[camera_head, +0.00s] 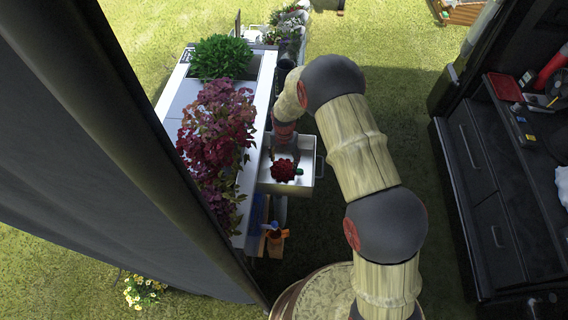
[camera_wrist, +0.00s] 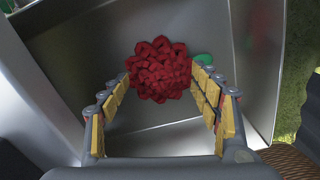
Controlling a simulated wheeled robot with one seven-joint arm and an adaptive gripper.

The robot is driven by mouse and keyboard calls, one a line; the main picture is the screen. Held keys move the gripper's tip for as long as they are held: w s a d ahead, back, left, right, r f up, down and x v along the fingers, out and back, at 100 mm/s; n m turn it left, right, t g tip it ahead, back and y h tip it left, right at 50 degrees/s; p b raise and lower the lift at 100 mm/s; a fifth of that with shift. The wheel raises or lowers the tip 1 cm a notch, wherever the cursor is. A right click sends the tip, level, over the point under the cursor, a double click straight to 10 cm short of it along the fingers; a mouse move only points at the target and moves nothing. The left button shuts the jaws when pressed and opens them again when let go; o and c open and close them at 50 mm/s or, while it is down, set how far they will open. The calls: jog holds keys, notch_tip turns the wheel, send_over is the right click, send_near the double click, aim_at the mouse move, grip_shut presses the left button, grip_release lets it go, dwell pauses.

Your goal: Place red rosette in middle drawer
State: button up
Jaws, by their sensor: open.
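The red rosette (camera_wrist: 160,68) lies in an open white drawer (camera_wrist: 92,40), near the middle of the wrist view. It also shows in the head view (camera_head: 283,169), inside the pulled-out drawer (camera_head: 308,159) at the side of the white cabinet. My gripper (camera_wrist: 170,95) is open, with its yellow-padded fingers spread to either side of the rosette's near edge. A gap shows between the fingers and the rosette's middle. I cannot tell whether this drawer is the middle one.
A small green thing (camera_wrist: 203,59) is beside the rosette. A dark red leafy plant (camera_head: 215,135) and a green plant (camera_head: 222,57) sit on the white cabinet (camera_head: 180,97). An orange-topped bottle (camera_head: 274,232) stands below the drawer. A dark tool cabinet (camera_head: 490,190) is at right; grass between is clear.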

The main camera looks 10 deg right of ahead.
notch_tip(320, 180, up, 9)
jog(key=p, duration=0.1)
notch_tip(320, 180, up, 15)
jog(key=m+t, duration=0.1)
jog(key=m, duration=0.6)
send_over(284, 164)
jog(key=s+d, duration=0.3)
jog(key=d, duration=0.1)
jog(key=s+d+r+m+t, duration=0.25)
jog(key=s+r+m, duration=0.45)
jog(key=r, duration=0.5)
jog(key=s+d+r+m, duration=0.2)
jog(key=s+r+m, duration=0.1)
jog(key=s+m, duration=0.2)
jog(key=s+d+r+m+t, duration=0.1)
jog(key=s+d+r+m, duration=0.1)
jog(key=s+m, duration=0.4)
jog(key=s+d+r+m+t, duration=0.1)
jog(key=s+r+m, duration=0.3)
jog(key=s, duration=0.7)
jog(key=shift+s+d+r+m, duration=0.3)
jog(key=shift+d+m, duration=0.25)
jog(key=shift+m, duration=0.35)
jog(key=shift+f, duration=0.1)
